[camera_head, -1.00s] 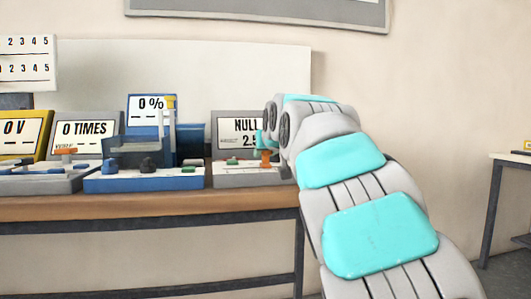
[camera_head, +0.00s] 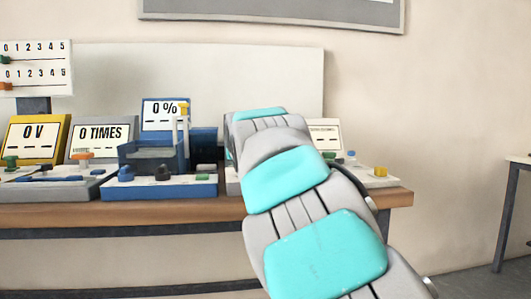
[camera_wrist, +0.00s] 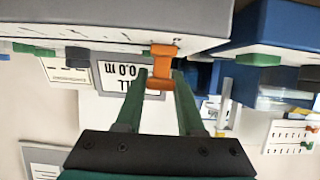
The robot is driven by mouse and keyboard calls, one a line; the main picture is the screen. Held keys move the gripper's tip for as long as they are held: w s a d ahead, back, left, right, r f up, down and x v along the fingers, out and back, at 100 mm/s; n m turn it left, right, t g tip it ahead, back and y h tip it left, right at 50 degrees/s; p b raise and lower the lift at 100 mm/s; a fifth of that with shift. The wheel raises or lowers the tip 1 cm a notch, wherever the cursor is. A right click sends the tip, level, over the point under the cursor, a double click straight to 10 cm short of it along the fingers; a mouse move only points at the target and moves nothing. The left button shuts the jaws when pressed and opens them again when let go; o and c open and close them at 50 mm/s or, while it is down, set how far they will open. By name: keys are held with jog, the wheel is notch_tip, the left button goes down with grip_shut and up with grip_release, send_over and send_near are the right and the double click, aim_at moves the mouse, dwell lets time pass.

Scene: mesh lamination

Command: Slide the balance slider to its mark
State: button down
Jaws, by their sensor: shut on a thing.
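The orange balance slider (camera_wrist: 160,68) is between the green fingertips of my gripper (camera_wrist: 162,80) in the wrist view, which shows the bench upside down. My gripper is shut on it. The slider sits at the edge of a grey device (camera_wrist: 100,18), and small dark ticks run along that edge. Which tick is the mark, I cannot tell. The device's display (camera_wrist: 124,77) is partly covered by a finger and the slider; its inverted figures look like 0.0. In the head view my arm hides the gripper, the slider and most of the grey device (camera_head: 232,182).
A blue device (camera_head: 160,188) reading 0 % stands left of the grey device, with a TIMES device (camera_head: 75,183) further left. Another device with a yellow knob (camera_head: 380,171) stands to the right. The wooden bench (camera_head: 400,198) ends just beyond it.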

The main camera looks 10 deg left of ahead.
jog(key=shift+s+a, duration=0.15)
jog(key=shift+a, duration=0.4)
jog(key=shift+r, duration=0.1)
jog(key=c, duration=0.5)
grip_release()
jog(key=shift+a, duration=0.15)
jog(key=v, duration=0.7)
jog(key=shift+s, duration=0.35)
